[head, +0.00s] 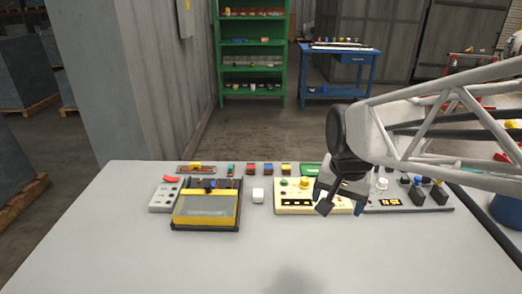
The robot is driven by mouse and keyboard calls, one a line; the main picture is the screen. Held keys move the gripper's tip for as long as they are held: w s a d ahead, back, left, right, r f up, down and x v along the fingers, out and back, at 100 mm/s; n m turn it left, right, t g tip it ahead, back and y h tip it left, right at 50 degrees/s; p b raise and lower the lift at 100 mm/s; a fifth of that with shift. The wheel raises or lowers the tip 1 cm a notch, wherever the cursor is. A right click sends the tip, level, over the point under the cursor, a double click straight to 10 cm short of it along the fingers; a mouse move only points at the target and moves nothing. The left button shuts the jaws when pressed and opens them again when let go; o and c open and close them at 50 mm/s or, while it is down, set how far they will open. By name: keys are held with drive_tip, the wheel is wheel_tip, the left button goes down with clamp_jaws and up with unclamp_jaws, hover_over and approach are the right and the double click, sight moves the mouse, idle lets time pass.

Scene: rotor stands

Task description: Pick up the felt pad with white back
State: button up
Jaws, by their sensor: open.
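A small white-topped block (258,195), which looks like the felt pad with white back, lies on the grey table between the yellow-and-black box and the cream panel. Its underside is hidden. My gripper (342,208) is open, with its fingers pointing down, to the right of the pad. It is above or in front of the cream panel's right end and hides part of it. I see nothing between the fingers.
The yellow-and-black box (206,208) stands close left of the pad. The cream panel (293,204) with knobs is close right, and a grey panel (405,201) is farther right. Small red (251,168), blue (267,168) and yellow (286,168) blocks line the back. The table's front (200,265) is clear.

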drive_tip(key=w+a+f+m, duration=0.2)
drive_tip(key=w+a+m, duration=0.2)
drive_tip(key=w, duration=0.6)
drive_tip(key=m+g, duration=0.2)
drive_tip(key=m, duration=0.7)
hover_over(259, 192)
drive_tip(key=f, duration=1.5)
drive_tip(key=shift+s+d+f, duration=0.2)
drive_tip(key=shift+s, duration=0.15)
drive_tip(key=shift+w+a+f, duration=0.2)
drive_tip(key=shift+w+f, duration=0.1)
drive_tip(key=shift+f, duration=1.3)
